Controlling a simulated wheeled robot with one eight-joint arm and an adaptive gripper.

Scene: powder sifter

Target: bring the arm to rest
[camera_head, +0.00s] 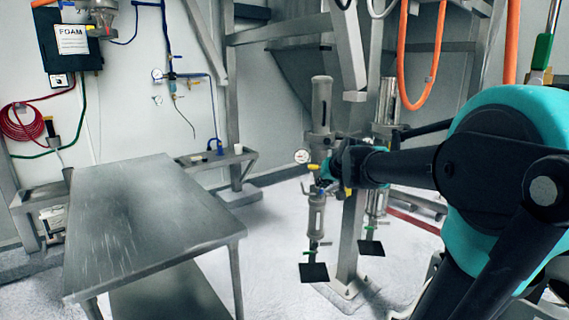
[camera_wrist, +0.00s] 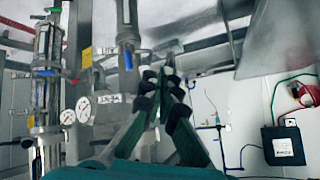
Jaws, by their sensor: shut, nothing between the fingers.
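My arm reaches in from the right in the head view, teal and black, roughly level. My gripper (camera_head: 338,170) is at its left end, in front of the metal powder sifter column (camera_head: 320,105), and partly hides it. I cannot tell from this view how far apart the two are. In the wrist view the fingers of my gripper (camera_wrist: 168,75) come together at the tips, with nothing held. The sifter's metal cylinders (camera_wrist: 127,20) show behind and left of the fingers there, upside down.
A bare steel table (camera_head: 150,220) stands at the left. A second sifter column (camera_head: 385,100) and a steel post are close behind my gripper. A pressure gauge (camera_head: 302,156) sits just left of it. Orange hoses (camera_head: 425,100) hang above my arm. Pale floor is open between table and sifter.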

